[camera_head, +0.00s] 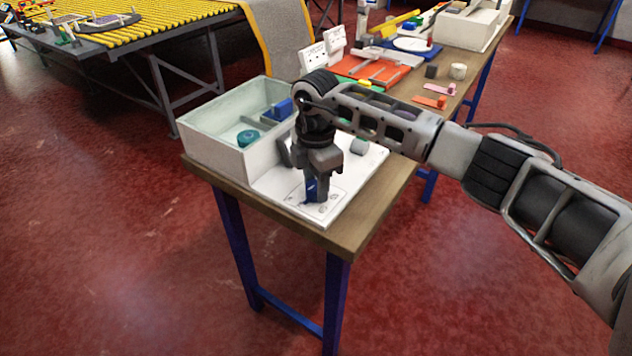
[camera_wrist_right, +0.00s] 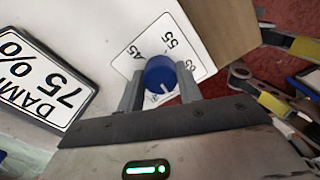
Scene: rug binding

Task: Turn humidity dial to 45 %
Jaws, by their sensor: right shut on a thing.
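The blue round humidity dial (camera_wrist_right: 160,74) sits on a white scale plate (camera_wrist_right: 128,62) printed with 45, 55 and a partly covered number that looks like 65. A short white mark on the dial shows at its lower side in the right wrist view, away from the 45. My right gripper (camera_wrist_right: 159,88) is shut on the dial, one finger on each side. In the head view my right gripper (camera_head: 317,194) points straight down on the white panel (camera_head: 275,186), with a bit of blue between its fingers. My left gripper is out of view.
A sign (camera_wrist_right: 35,75) reading "DAMP 75 %" stands beside the dial. An open white bin (camera_head: 213,142) with blue and teal items is left of my right gripper. A grey cylinder (camera_head: 358,146) is behind it. The wooden table (camera_head: 375,205) has a bare front edge.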

